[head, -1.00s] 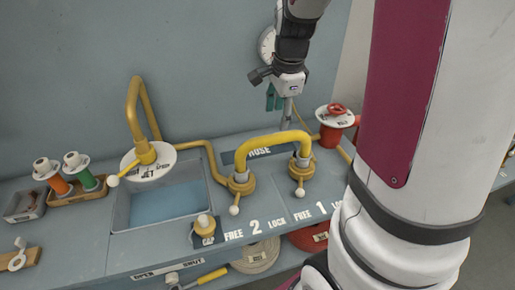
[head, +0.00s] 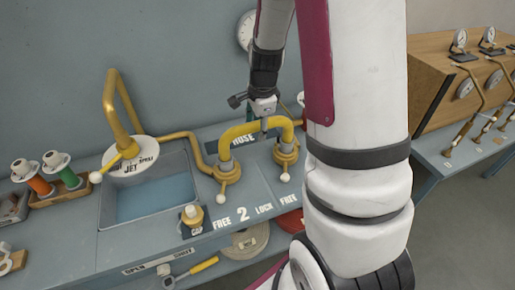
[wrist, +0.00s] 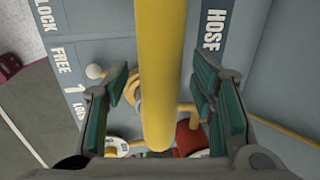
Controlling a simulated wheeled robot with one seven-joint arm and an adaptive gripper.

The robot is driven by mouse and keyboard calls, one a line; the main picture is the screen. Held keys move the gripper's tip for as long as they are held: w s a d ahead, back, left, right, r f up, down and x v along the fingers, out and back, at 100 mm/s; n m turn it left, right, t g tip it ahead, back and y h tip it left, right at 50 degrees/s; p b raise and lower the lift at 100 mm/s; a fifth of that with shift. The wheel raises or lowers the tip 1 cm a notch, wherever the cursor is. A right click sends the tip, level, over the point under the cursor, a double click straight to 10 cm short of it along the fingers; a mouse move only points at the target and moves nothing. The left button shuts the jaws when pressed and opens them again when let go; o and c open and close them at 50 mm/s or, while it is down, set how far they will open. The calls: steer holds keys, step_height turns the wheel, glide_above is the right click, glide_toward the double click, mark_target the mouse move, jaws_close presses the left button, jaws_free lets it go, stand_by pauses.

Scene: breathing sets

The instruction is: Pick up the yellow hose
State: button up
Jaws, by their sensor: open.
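The yellow hose (head: 256,126) is an arch on the bench, with its two ends in brass fittings, the left one (head: 227,172) and the right one (head: 286,151). In the wrist view the hose (wrist: 160,70) runs vertically down the middle, between the two teal-padded fingers. My gripper (wrist: 165,100) is open, with a finger on each side of the hose and gaps visible between. In the head view my gripper (head: 262,108) is above and just behind the top of the arch. My arm hides part of the bench to the right.
A sink (head: 155,205) with a yellow spout (head: 122,100) stands left of the hose. A brass cap (head: 193,216) sits in front. A red fitting (wrist: 189,138) is near the fingers in the wrist view. Wooden gauge cabinets (head: 450,80) stand at the right.

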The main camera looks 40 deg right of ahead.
jaws_close()
steer(key=shift+r, duration=0.15)
